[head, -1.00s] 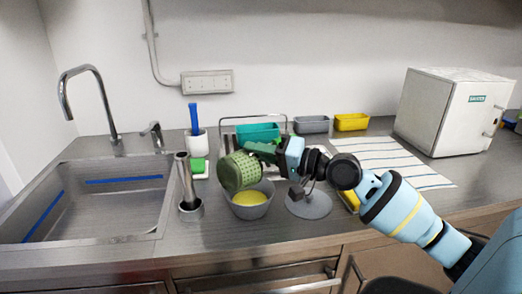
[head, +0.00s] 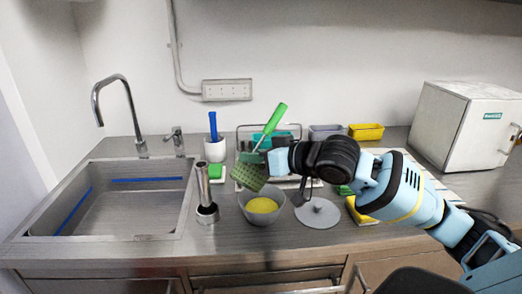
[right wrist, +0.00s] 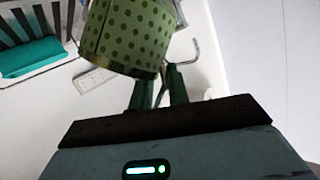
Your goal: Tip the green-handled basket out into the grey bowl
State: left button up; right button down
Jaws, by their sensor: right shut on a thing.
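The green-handled basket is a green perforated basket (head: 248,177), tilted over the back left of the grey bowl, with its bright green handle (head: 272,125) pointing up to the right. My right gripper (head: 266,160) is shut on the basket, near where the handle meets it. In the right wrist view, the basket's dotted wall (right wrist: 135,35) is just past my gripper's fingers (right wrist: 160,85). The grey bowl (head: 280,208) stands upright on the counter with something yellow inside. The inside of the basket is hidden. My left gripper is not in view.
A metal cylinder (head: 203,185) stands on a round base left of the bowl. A grey disc-based item (head: 318,214) lies to its right, under my arm. The sink (head: 110,205) is at the left. A rack with a teal bin (head: 275,140) stands behind.

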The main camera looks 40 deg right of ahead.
jog(key=shift+a+r+n+h+p, duration=0.4)
jog(key=shift+r+n+p, duration=0.15)
jog(key=shift+n+p, duration=0.25)
jog(key=shift+s+a+f+n+h+p, duration=0.15)
jog(key=shift+a+n+h+p, duration=0.2)
jog(key=shift+n+p, duration=0.3)
jog(key=shift+w+a+f+n+h+p, duration=0.1)
jog(key=shift+a+f+n+h+p, duration=0.05)
jog(key=shift+n+h+p, duration=0.4)
jog(key=shift+a+f+n+h+p, duration=0.15)
jog(key=shift+f+n+h+p, duration=0.4)
jog(key=shift+n, duration=0.25)
jog(key=shift+f+n, duration=0.3)
jog(key=shift+n, duration=0.1)
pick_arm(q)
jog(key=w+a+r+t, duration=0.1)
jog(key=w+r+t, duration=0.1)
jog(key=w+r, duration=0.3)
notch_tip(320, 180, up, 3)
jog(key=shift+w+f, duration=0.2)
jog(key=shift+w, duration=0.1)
pick_arm(e)
jog(key=shift+f, duration=0.1)
jog(key=s+a+f+h, duration=0.1)
jog(key=s+a+f, duration=0.5)
jog(key=s+a, duration=0.2)
jog(key=shift+s+a+f+m, duration=0.25)
jog(key=shift+s+a+m, duration=0.1)
jog(key=shift+a, duration=0.3)
